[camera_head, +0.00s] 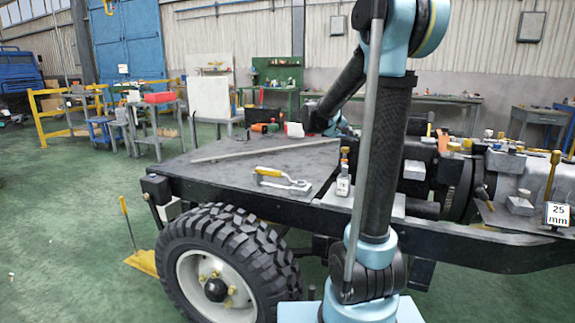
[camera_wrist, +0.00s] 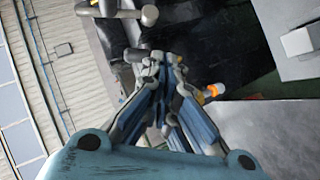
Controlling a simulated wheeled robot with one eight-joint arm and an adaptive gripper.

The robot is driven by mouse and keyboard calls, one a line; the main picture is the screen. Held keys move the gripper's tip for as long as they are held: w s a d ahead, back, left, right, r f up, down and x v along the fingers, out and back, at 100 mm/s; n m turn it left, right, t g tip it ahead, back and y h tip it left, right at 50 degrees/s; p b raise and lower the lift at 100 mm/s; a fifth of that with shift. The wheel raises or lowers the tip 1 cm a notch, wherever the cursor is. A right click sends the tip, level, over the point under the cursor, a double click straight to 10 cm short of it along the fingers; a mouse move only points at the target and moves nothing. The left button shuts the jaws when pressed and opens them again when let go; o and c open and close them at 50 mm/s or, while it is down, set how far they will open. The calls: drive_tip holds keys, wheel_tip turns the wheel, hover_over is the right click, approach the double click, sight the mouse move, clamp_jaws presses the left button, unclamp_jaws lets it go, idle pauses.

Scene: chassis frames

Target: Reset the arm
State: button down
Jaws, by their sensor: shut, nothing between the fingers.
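My gripper (camera_wrist: 158,62) shows in the wrist view with its fingertips together and nothing visible between them. In the head view my arm rises in front of the chassis frame and bends over towards the far side of its flat deck (camera_head: 215,165). The gripper itself is mostly hidden there behind my own arm. A small orange and white object (camera_wrist: 212,91) appears just right of the fingers in the wrist view. I cannot tell whether it touches them.
On the deck lie a yellow-handled clamp (camera_head: 283,180), a long grey bar (camera_head: 263,150) and orange tools (camera_head: 265,127). A small bottle (camera_head: 343,185) stands by the frame rail. A large tyre (camera_head: 225,262) is below. Green floor (camera_head: 60,240) at left is mostly open.

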drive_tip(key=s+a+f+g+y, duration=0.1)
drive_tip(key=s+a+f+y, duration=0.2)
drive_tip(key=s+f, duration=0.4)
drive_tip(key=s+a+f+m+g+y, duration=0.1)
drive_tip(key=s+a+f+y, duration=0.3)
drive_tip(key=s, duration=1.5)
drive_tip(key=s+a+f+g+y, duration=0.2)
drive_tip(key=s+a+f+y, duration=0.1)
drive_tip(key=s+f, duration=0.8)
drive_tip(key=s+y, duration=0.1)
drive_tip(key=s, duration=0.1)
drive_tip(key=shift+s+a+m, duration=0.3)
drive_tip(key=shift+a, duration=0.05)
